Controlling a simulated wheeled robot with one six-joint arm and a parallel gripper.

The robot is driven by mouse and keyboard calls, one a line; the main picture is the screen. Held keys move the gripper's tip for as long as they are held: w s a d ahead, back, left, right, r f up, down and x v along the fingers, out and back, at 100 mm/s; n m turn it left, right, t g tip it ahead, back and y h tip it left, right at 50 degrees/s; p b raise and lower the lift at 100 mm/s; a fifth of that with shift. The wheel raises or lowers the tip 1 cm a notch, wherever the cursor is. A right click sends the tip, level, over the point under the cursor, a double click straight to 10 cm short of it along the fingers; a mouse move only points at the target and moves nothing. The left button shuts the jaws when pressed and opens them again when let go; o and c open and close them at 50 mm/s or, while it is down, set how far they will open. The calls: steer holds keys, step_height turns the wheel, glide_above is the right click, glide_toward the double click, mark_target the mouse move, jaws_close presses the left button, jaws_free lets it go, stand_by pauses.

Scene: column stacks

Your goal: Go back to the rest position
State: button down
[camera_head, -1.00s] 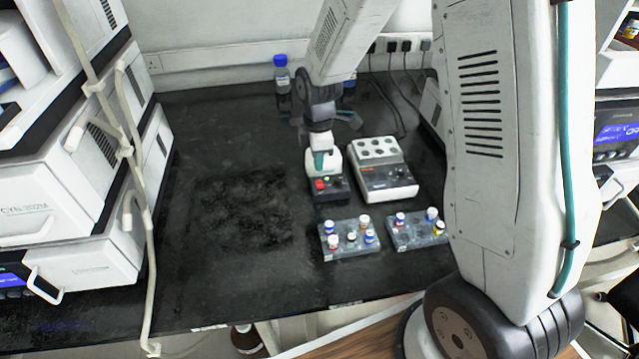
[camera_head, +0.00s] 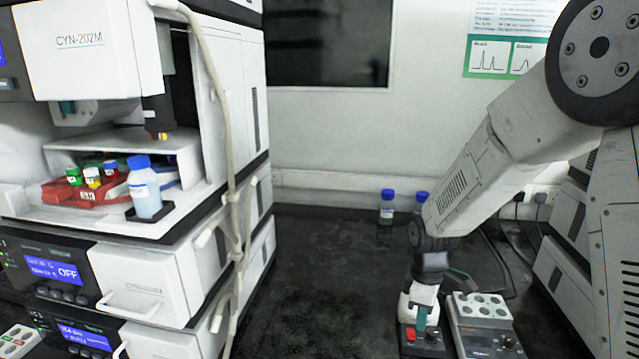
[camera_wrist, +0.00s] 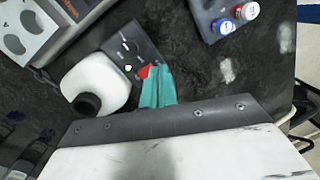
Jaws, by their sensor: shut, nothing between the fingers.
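My gripper (camera_head: 421,320) has teal fingers that point down at the right of the head view, in front of the small mixer with a red button (camera_head: 410,334). In the wrist view my gripper (camera_wrist: 156,72) has its two teal fingers together with nothing between them. The mixer's white body (camera_wrist: 98,80) and its black front (camera_wrist: 131,45) lie beside and beyond the fingertips. I cannot tell whether the fingers touch it. My arm reaches down from the upper right.
A white block heater (camera_head: 483,310) stands right of the mixer. Blue-capped bottles (camera_head: 387,207) stand at the back wall. The instrument stack (camera_head: 150,270) fills the left, with a bottle (camera_head: 145,190) and red vial rack (camera_head: 85,190). The dark bench (camera_head: 320,290) is clear between.

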steer(key=s+d+r+m+t, duration=0.2)
steer(key=s+r+m, duration=0.9)
steer(key=s+r, duration=1.1)
steer(key=s+t, duration=0.1)
steer(key=s, duration=0.3)
steer(key=shift+d+m, duration=0.4)
